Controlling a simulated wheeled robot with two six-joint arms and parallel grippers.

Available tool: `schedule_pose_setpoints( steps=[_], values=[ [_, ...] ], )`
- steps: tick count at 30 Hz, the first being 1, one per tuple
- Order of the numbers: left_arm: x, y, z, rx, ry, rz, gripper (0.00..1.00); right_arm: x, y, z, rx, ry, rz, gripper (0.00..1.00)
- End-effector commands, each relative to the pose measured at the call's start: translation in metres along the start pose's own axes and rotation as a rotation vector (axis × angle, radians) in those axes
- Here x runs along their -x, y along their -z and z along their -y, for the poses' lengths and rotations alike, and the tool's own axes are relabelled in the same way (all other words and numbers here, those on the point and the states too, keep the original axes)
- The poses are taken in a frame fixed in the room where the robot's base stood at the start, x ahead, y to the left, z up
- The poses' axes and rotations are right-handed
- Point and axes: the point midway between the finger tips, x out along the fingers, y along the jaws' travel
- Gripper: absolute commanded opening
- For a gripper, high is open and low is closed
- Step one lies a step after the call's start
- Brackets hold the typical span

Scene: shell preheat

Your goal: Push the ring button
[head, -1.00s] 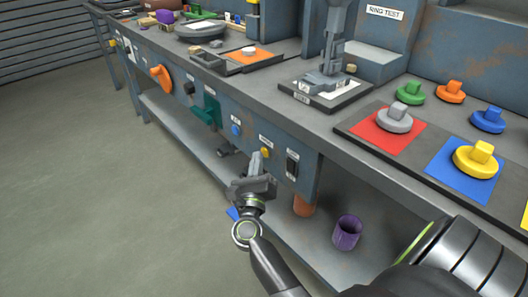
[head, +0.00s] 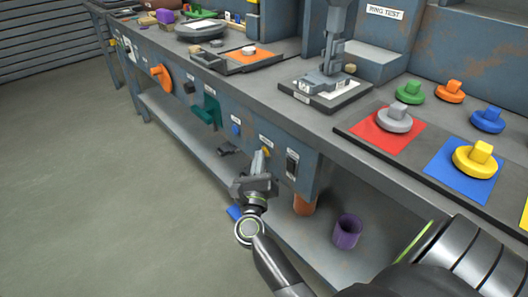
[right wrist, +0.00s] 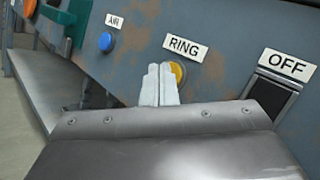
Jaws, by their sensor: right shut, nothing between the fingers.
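The ring button is a yellow round button (right wrist: 178,72) under the RING label (right wrist: 185,47) on the bench's front panel, in the right wrist view. In the head view a bit of the yellow button (head: 267,150) shows beside my fingertips. My right gripper (head: 260,157) is shut and empty, its fingers pointing at the panel. In the right wrist view its fingertips (right wrist: 159,72) overlap the left part of the button. I cannot tell whether they touch it. My left gripper is not in view.
A blue AIR button (right wrist: 106,42) is left of the ring button, and a black OFF switch (right wrist: 270,95) is right. Above, the bench top holds colored knobbed discs, including a yellow one (head: 477,160). A purple cup (head: 346,232) stands on the lower shelf.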

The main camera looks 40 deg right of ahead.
Motion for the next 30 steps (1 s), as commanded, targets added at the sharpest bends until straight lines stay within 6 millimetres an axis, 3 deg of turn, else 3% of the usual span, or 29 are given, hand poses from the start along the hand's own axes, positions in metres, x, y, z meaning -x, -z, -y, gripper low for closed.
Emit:
schedule_pose_setpoints(
  steps=[30],
  values=[
    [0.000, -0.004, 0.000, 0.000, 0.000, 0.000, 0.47, 0.011, -0.008, -0.007, 0.000, 0.001, 0.000, 0.00]
  ],
)
